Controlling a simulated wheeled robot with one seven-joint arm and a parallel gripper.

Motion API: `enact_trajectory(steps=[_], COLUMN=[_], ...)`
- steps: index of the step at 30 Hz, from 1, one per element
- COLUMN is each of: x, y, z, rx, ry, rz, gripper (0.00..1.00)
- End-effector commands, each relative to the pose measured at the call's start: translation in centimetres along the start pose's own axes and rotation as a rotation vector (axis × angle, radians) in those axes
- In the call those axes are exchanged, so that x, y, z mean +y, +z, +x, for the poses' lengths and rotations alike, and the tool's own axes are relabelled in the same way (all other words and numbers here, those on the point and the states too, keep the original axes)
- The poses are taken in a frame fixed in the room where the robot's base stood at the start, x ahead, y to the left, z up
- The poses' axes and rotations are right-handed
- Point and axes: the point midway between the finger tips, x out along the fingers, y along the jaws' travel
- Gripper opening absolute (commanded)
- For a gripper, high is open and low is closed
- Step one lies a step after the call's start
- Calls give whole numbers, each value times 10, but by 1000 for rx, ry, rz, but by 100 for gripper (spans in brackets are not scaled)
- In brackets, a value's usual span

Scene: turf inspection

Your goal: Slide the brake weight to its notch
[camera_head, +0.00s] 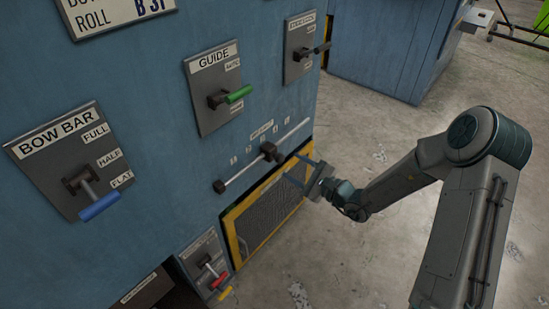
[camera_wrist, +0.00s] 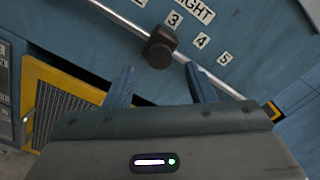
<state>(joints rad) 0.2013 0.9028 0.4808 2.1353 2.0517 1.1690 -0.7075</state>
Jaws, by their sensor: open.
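The brake weight (camera_head: 271,152) is a dark block with a round knob on a slanted metal rod (camera_head: 240,174) across the blue machine front. In the wrist view the weight (camera_wrist: 160,47) sits on the rod just beneath the number 3 label (camera_wrist: 173,18). Labels 4 (camera_wrist: 203,40) and 5 (camera_wrist: 224,58) lie to its right. My gripper (camera_head: 298,170) is to the right of and below the weight in the head view. In the wrist view its two blue fingers (camera_wrist: 158,78) are apart, with the weight beyond the gap between them. I see no contact with the weight.
A yellow-framed mesh panel (camera_head: 262,215) is below the rod. Levers stand out around it: the blue BOW BAR handle (camera_head: 100,206), the green GUIDE handle (camera_head: 238,95), a black one (camera_head: 321,48) and a red one (camera_head: 218,281). Open concrete floor (camera_head: 370,130) is at right.

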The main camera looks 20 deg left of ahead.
Motion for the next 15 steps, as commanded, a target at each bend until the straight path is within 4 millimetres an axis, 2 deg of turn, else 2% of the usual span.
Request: enact_trajectory(steps=[1,6,10,15], x=[2,2,2,1], y=[-2,-1,-1,0], z=[12,47,67,82], rx=[-2,-3,-2,-1], ry=[2,1,1,1], rz=[-1,0,0,0], gripper=[50,50,50,50])
